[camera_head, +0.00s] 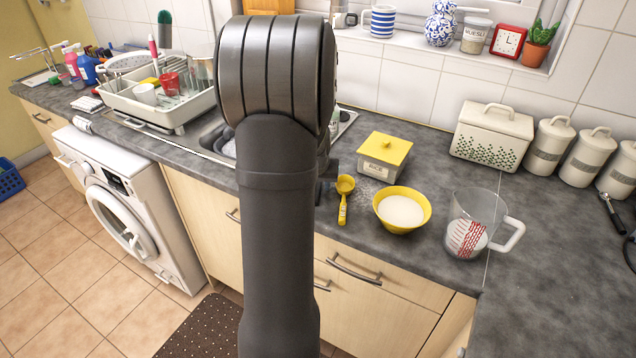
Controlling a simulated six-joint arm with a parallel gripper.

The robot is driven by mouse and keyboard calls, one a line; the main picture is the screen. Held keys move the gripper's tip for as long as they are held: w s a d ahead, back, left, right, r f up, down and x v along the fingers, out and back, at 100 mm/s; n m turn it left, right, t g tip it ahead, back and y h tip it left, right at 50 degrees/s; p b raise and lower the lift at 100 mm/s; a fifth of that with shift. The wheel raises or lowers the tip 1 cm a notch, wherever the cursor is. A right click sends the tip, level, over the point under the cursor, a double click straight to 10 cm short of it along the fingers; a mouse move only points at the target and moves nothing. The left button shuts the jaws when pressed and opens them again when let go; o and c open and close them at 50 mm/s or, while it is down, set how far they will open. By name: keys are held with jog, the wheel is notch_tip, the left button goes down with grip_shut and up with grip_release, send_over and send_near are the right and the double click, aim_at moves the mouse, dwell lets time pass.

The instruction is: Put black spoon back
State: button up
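I cannot make out a black spoon for certain. A slim dark utensil with a light tip (612,212) lies on the counter at the far right, partly near the picture edge; its kind is unclear. My arm stands upright across the middle of the view and hides much of the sink (345,120). A small dark part shows at the arm's right side, low over the counter, perhaps part of my gripper (329,169). The fingertips and anything they hold are hidden behind the arm.
A dish rack (165,112) stands left of the sink. Right of my arm are a yellow scoop (343,207), a yellow-lidded rice box (384,155), a yellow bowl (383,194) and a measuring jug (487,205). White canisters (549,147) line the back. The front right counter is clear.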

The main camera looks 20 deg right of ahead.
jog(key=v, duration=1.2)
jog(key=shift+r, duration=0.15)
jog(key=x, duration=1.2)
jog(key=shift+r, duration=1.4)
